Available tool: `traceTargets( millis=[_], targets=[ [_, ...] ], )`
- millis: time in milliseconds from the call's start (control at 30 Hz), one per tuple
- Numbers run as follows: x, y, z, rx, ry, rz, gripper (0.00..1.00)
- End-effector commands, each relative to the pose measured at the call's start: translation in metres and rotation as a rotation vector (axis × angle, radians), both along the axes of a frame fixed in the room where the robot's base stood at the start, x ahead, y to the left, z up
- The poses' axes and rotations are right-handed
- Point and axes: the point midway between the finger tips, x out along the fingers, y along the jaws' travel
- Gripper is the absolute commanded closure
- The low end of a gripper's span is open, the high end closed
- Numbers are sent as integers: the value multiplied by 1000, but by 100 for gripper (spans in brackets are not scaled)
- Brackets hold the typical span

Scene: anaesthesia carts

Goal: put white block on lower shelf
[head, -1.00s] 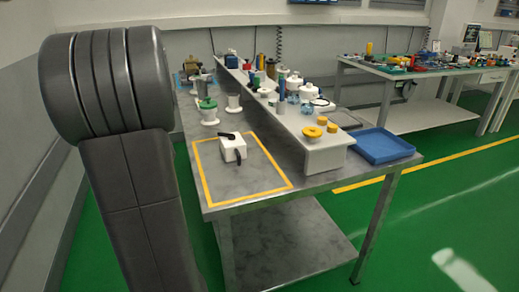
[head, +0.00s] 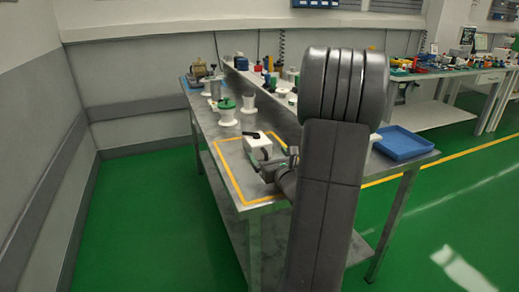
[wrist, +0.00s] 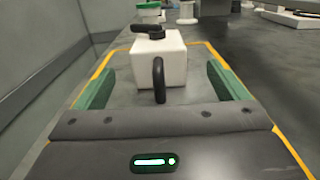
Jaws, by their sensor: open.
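The white block (head: 257,145) stands on the metal table inside a yellow taped outline. In the wrist view the white block (wrist: 161,66) is straight ahead, between the lines of the two green fingers. My gripper (wrist: 162,88) is open, with the block just beyond or at the fingertips; contact is not visible. In the head view my gripper (head: 272,166) is at the block's near side, partly hidden by my arm. The lower shelf (head: 275,240) lies under the table, partly behind my arm.
A green-lidded white jar (head: 226,112) and a white cup (head: 248,103) stand behind the block. A raised shelf with bottles runs along the right, partly hidden. A blue tray (head: 403,143) sits at the table's right end. Green floor is clear at left.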

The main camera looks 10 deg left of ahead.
Motion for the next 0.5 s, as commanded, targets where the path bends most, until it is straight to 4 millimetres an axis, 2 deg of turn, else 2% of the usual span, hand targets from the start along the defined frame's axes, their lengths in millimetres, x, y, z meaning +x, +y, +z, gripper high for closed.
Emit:
traceTargets(
  millis=[167, 500],
  targets=[
    [10, 8, 1, 0, 0, 1, 6],
    [52, 36, 2, 0, 0, 1, 6]
  ],
)
